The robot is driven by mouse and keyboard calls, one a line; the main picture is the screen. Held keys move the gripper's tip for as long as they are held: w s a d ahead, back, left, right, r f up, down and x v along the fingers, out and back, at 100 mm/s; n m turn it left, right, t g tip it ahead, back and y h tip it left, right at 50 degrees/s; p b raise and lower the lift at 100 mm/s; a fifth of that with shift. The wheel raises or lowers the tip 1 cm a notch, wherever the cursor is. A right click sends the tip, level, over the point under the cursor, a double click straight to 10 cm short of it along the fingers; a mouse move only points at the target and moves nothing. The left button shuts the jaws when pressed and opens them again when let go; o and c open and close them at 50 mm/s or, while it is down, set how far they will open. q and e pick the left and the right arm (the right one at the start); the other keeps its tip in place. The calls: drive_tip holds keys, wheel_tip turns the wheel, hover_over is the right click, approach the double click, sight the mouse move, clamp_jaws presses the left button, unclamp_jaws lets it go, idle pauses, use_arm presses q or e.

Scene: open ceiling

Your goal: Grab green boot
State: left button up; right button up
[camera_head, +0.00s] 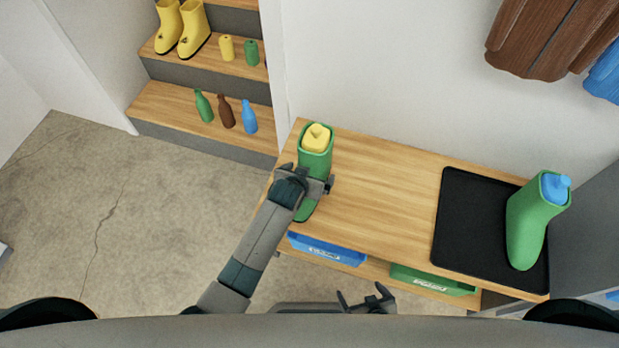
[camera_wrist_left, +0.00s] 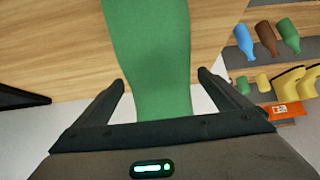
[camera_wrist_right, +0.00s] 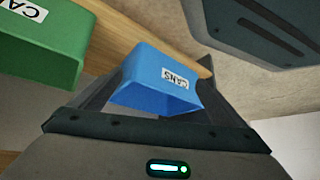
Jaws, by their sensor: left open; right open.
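A green boot (camera_head: 316,163) stands at the left end of the wooden bench, with a yellow object (camera_head: 317,137) in its top. My left gripper (camera_head: 308,183) is open at this boot, its fingers on either side of the shaft. In the left wrist view the green boot (camera_wrist_left: 150,60) runs between the open fingers (camera_wrist_left: 162,88). A second green boot (camera_head: 530,225) with a blue bottle (camera_head: 555,187) in it is on the black tray at the right. My right gripper (camera_head: 366,300) is open and empty in front of the bench.
The wooden bench (camera_head: 385,190) has clear room between the left boot and the black tray (camera_head: 463,215). A blue bin (camera_head: 328,250) and a green bin (camera_head: 432,281) sit below. Shelves at the back left hold yellow boots (camera_head: 182,28) and bottles.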

use_arm(q)
drive_tip(key=shift+r, duration=0.1)
drive_tip(key=c, duration=1.5)
drive_tip(key=shift+o, duration=0.2)
use_arm(e)
drive_tip(key=shift+w+r, duration=0.2)
drive_tip(key=shift+w, duration=0.55)
drive_tip(key=shift+s, duration=0.1)
